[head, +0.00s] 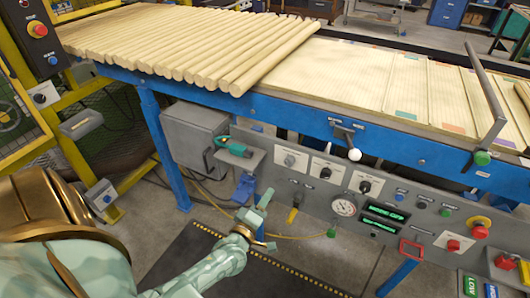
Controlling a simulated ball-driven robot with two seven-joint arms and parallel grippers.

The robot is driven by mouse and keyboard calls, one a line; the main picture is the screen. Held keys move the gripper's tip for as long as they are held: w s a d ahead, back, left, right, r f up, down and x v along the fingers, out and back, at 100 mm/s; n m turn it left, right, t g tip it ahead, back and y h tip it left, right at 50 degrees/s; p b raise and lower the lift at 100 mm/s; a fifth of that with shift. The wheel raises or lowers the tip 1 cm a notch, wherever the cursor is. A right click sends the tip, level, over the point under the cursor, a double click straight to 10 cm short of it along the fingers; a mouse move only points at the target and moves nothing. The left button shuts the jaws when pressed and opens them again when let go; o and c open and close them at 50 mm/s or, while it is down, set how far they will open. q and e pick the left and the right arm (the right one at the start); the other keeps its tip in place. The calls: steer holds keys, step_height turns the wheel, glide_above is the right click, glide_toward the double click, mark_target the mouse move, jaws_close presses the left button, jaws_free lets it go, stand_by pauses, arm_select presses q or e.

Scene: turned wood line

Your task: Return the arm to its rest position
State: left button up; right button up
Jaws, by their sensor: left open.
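My left arm comes in from the lower left, pale green with bronze parts. Its gripper (266,220) is open, with nothing seen between its fingers. It hangs low over the floor, in front of the blue-framed machine (400,151), left of its control panel and well below the wooden rods (180,45). My right arm and gripper are not in view.
The panel carries a gauge (343,207), several knobs, a lever with a white ball (354,155) and a red emergency button (480,232). A grey box (197,138) is under the frame. A dark mat (205,265) lies below. Yellow guarding stands at left.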

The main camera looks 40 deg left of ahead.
arm_select(q)
steer(key=s+d+f+m+g+h, duration=0.25)
steer(key=s+f+m+g, duration=0.4)
steer(key=f, duration=0.55)
steer(key=s+d+f+m+g+h, duration=0.2)
steer(key=s+d+f+m+g, duration=0.15)
steer(key=s+f+m, duration=0.6)
steer(key=s+d+f+m+g, duration=0.1)
steer(key=s+f+g, duration=0.1)
steer(key=s, duration=0.8)
steer(key=s+d+f+m+g, duration=0.1)
steer(key=s+f, duration=0.4)
steer(key=s, duration=0.6)
steer(key=s+d+f+m+g, duration=0.1)
steer(key=s+f+g, duration=0.3)
steer(key=s, duration=0.6)
steer(key=shift+s+d+f+m+g, duration=0.2)
steer(key=shift+d+m+g, duration=0.1)
steer(key=shift+m, duration=0.4)
steer(key=shift+a+y, duration=0.1)
steer(key=shift+y, duration=0.15)
